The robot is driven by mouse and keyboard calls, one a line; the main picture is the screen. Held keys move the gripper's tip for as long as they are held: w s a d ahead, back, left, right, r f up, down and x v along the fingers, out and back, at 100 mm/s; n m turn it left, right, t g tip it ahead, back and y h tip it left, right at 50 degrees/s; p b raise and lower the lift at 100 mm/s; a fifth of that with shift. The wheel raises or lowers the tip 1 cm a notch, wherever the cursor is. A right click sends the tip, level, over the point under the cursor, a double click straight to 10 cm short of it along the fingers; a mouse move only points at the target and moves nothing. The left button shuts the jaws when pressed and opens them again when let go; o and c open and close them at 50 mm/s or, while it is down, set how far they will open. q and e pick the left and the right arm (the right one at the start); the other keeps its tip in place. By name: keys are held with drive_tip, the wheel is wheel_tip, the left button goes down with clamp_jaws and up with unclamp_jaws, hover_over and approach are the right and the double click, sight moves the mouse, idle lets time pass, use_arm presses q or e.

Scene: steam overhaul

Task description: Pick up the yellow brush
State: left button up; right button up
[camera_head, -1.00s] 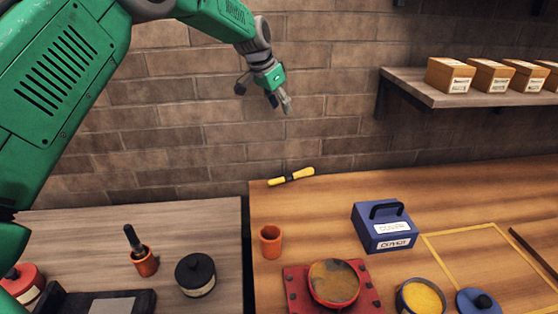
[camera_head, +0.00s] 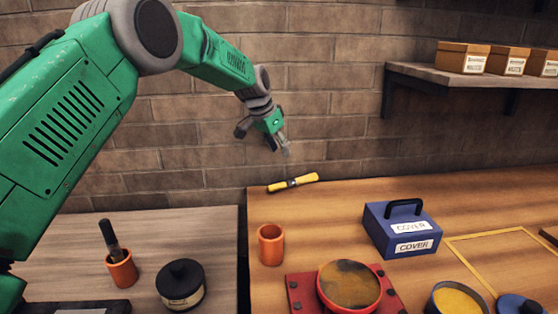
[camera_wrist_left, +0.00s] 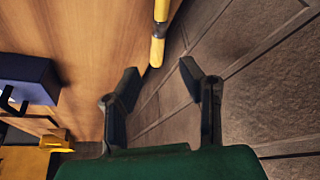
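The yellow brush (camera_head: 293,182) has a dark band around its middle and lies at the back left edge of the wooden table, close to the brick wall. My left gripper (camera_head: 284,149) is in the air above the brush, apart from it. In the left wrist view, the two fingers (camera_wrist_left: 164,92) are spread with nothing between them. The brush (camera_wrist_left: 158,40) shows there beyond the fingertips, at the top, cut off by the frame edge. My right gripper is not in view.
An orange cup (camera_head: 271,245) stands in front of the brush. A blue box labelled COVER (camera_head: 401,228) is to the right, and a red-framed bowl (camera_head: 349,286) is in front. The brick wall (camera_head: 225,160) is close behind the brush. A shelf (camera_head: 465,82) is at upper right.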

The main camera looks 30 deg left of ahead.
sight(292, 181)
use_arm(q)
drive_tip(key=shift+f, duration=0.3)
drive_tip(key=b+x, duration=0.1)
drive_tip(key=x, duration=1.2)
drive_tip(key=shift+w+f, duration=0.1)
drive_tip(key=shift+f, duration=0.25)
clamp_jaws()
